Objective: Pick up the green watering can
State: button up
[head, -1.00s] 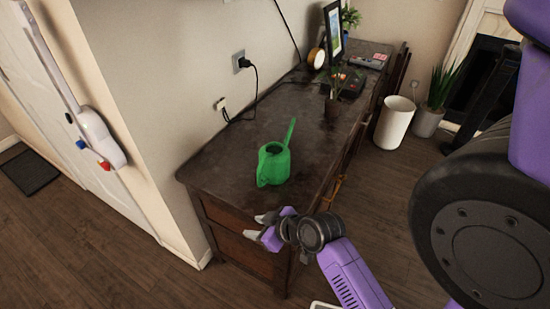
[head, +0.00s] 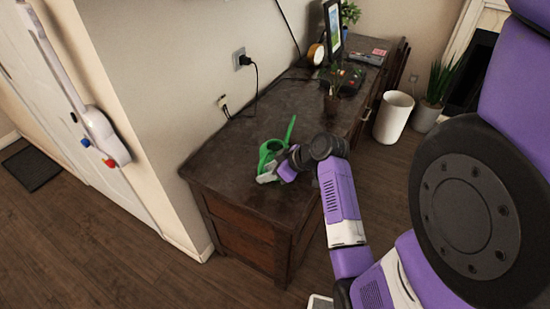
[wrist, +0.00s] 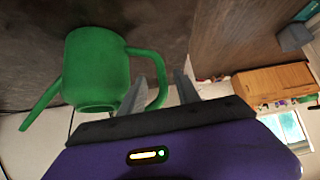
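The green watering can (head: 270,150) stands on the near end of the dark wooden desk, its spout pointing toward the back. My gripper (head: 272,174) is at the can's near right side and hides part of its body in the head view. In the wrist view, the can (wrist: 97,68) is left of centre with its spout to the lower left. Its loop handle reaches in between the two grey fingers of my gripper (wrist: 160,85). The fingers are apart, with gaps seen beside the handle; I cannot tell whether either touches it.
The desk (head: 230,165) has bare top around the can. A small potted plant (head: 332,100), a picture frame (head: 333,30) and a dark device stand farther back. The wall with a plugged cord (head: 254,85) borders the desk's left. A white bin (head: 394,117) stands right.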

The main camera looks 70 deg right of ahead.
aim_at(260, 173)
jog(key=shift+a+x, duration=0.1)
jog(key=shift+x, duration=0.8)
jog(key=shift+a+x, duration=0.15)
jog(key=shift+x, duration=0.75)
grip_shut()
jog(key=shift+d+r, duration=0.1)
jog(key=shift+r, duration=0.05)
